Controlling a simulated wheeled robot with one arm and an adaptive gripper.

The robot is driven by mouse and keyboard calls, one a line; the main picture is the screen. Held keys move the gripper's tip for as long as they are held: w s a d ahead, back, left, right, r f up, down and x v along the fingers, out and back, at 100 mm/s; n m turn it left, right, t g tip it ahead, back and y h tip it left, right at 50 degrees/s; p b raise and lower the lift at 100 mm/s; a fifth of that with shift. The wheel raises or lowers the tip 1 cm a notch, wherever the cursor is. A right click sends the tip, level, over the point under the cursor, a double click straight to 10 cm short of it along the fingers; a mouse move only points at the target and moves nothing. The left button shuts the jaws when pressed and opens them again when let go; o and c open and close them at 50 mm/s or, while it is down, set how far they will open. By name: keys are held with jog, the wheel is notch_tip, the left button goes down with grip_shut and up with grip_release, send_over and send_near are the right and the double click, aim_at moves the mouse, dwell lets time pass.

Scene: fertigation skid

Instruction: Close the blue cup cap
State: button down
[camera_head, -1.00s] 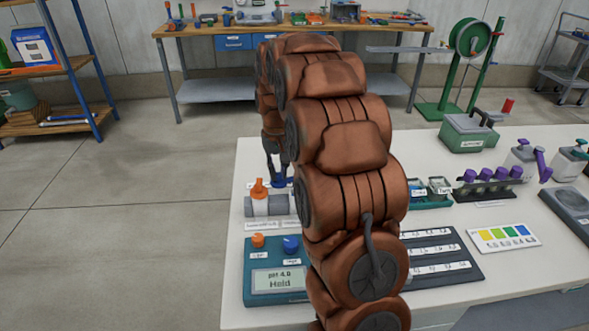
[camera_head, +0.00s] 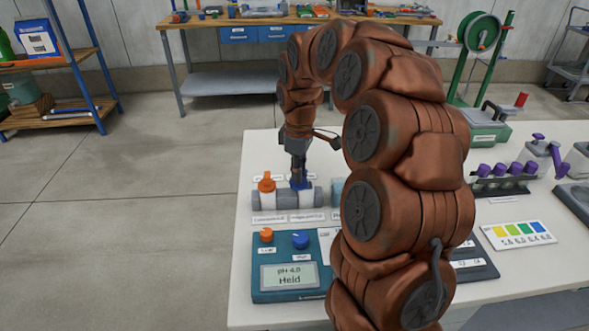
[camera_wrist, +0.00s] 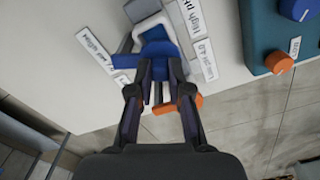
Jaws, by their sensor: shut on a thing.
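The blue cup cap (camera_wrist: 160,45) shows in the wrist view between and beyond my fingertips, with a blue tab reaching left. In the head view the cap (camera_head: 303,185) shows only as a sliver of blue under my gripper (camera_head: 298,181), on a white cup in the grey holder. My gripper (camera_wrist: 160,68) points down and is shut on the blue cup cap. My fingers hide part of the cap, and I cannot tell whether it is fully seated.
An orange-capped cup (camera_head: 266,184) stands just left in the same grey holder (camera_head: 258,198). In front is a teal pH meter (camera_head: 285,270) with orange and blue knobs. Labels lie before the holder. My arm hides much of the table's middle. The table's left edge is near.

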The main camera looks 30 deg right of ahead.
aim_at(306, 182)
jog(key=n, duration=0.1)
jog(key=d+n, duration=0.1)
jog(key=n, duration=0.1)
jog(key=s+n+p, duration=0.1)
jog(key=shift+d+r+n, duration=0.15)
jog(key=shift+d+n, duration=0.1)
jog(key=shift+n, duration=0.05)
jog(key=shift+d, duration=0.1)
dwell(0.4)
jog(key=c, duration=1.1)
grip_release()
jog(key=shift+r, duration=5.9)
